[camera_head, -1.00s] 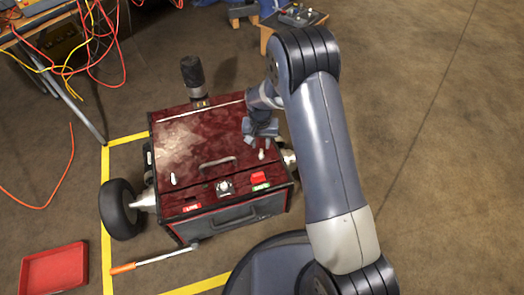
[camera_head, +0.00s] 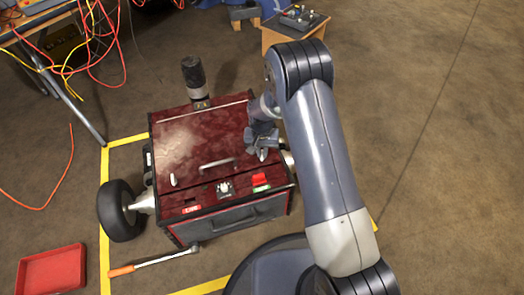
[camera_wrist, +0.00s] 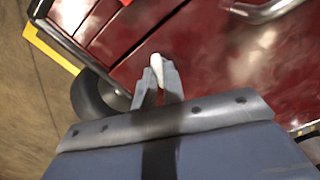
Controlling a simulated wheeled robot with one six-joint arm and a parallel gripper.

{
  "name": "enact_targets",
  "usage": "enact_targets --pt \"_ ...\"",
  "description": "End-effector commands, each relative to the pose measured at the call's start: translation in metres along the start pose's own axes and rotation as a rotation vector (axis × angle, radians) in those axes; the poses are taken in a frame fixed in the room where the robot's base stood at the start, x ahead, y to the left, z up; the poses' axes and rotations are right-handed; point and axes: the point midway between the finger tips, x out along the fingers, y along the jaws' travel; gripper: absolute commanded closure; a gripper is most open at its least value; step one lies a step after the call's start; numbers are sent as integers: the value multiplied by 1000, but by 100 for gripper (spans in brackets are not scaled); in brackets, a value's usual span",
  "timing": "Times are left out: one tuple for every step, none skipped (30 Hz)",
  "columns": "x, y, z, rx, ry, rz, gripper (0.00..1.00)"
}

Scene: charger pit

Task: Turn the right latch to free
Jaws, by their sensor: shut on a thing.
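The right latch (camera_head: 263,155) is a small pale lever on the dark red lid (camera_head: 180,135) of the wheeled box, near its right front corner. My gripper (camera_head: 262,149) is at this latch, coming from above and behind. In the wrist view my gripper (camera_wrist: 160,82) is shut on the right latch (camera_wrist: 157,64), whose white tip sticks out between the fingers. The fingers hide the rest of the latch. The left latch (camera_head: 173,180) is a similar pale lever near the lid's left front corner.
A lid handle (camera_head: 216,163) lies between the latches. A grey knob (camera_head: 225,187) and a red switch (camera_head: 261,179) sit on the front strip. A black cylinder (camera_head: 193,76) stands at the back. A wrench with an orange grip (camera_head: 122,271) and a red tray (camera_head: 53,268) lie on the floor.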

Motion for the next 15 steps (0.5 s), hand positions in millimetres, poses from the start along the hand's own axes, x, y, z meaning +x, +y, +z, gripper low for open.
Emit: enact_targets --pt "0 0 0 0 0 0 98" --pt "0 0 0 0 0 0 100" --pt "0 0 0 0 0 0 100" --pt "0 0 0 0 0 0 100" --pt "0 0 0 0 0 0 100" --pt "0 0 0 0 0 0 100" --pt "0 0 0 0 0 0 100" --pt "0 0 0 -1 0 0 100" --pt "0 0 0 -4 0 0 100" --pt "0 0 0 -10 0 0 100" --pt "0 0 0 -19 0 -1 100" --pt "0 0 0 -37 0 -1 100" --pt "0 0 0 -55 0 -2 100" --pt "0 0 0 -77 0 -3 100" --pt "0 0 0 -110 0 -4 100"
